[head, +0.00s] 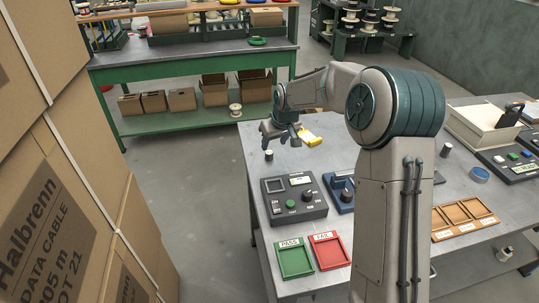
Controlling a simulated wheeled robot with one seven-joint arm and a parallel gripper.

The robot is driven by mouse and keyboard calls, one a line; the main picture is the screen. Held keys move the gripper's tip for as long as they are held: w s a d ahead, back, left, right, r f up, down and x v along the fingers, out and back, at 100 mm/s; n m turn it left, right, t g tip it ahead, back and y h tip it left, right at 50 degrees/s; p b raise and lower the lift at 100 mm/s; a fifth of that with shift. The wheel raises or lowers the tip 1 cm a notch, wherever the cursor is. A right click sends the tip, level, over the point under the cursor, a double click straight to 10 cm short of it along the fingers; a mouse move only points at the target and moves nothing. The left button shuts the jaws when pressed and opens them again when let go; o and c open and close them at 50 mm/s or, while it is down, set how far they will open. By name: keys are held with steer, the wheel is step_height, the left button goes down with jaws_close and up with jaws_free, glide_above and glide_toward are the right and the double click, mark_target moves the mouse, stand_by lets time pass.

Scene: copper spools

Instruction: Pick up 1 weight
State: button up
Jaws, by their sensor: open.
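A small dark cylinder with a light top, which looks like a weight (269,155), stands upright near the left edge of the grey table (330,165). My gripper (280,137) is above and slightly behind it in the picture, apart from it, with open, empty jaws. Another small grey cylinder, perhaps also a weight (446,150), stands to the right of my arm. My arm hides part of the table's middle.
A grey control box (293,200), a green PASS tray (293,257) and a red FAIL tray (329,250) sit nearer. A wooden compartment tray (463,217) is at right. Stacked cartons (75,190) stand left.

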mark_target(270, 153)
steer(key=shift+p+x, duration=0.45)
steer(key=shift+x, duration=2.85)
steer(key=shift+s+a, duration=0.15)
steer(key=shift+a, duration=0.05)
jaws_close()
